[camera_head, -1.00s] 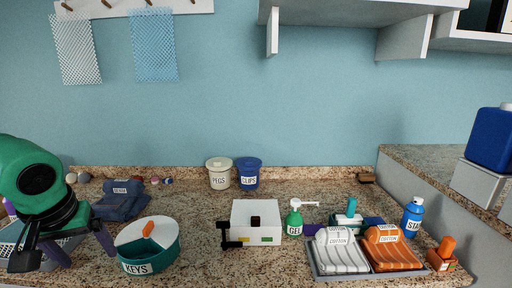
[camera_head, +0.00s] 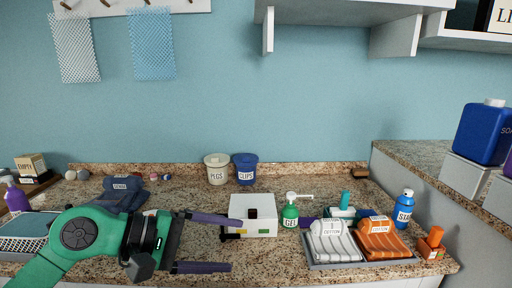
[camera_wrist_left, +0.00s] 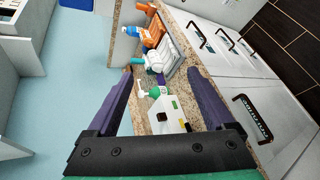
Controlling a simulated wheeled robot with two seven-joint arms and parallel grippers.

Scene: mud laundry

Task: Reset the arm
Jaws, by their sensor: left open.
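My left gripper (camera_head: 232,243) is open and empty in the head view. Its green arm comes in from the lower left, and its two purple fingers point right over the front of the granite counter. The upper fingertip lies in front of the lower left of a white box (camera_head: 262,204) with a dark knob. In the left wrist view the open gripper (camera_wrist_left: 160,72) has its fingers spread, with the white box (camera_wrist_left: 168,116) and the green gel bottle (camera_wrist_left: 154,92) between them in the picture. Contact with the box cannot be told. My right gripper is not in view.
A tray (camera_head: 361,263) with rolled white and orange towels lies at the counter's front right. A green gel bottle (camera_head: 290,212) stands left of it. Two pots (camera_head: 217,170) stand at the back wall. A grey-blue folded cloth (camera_head: 122,196) lies behind my arm.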

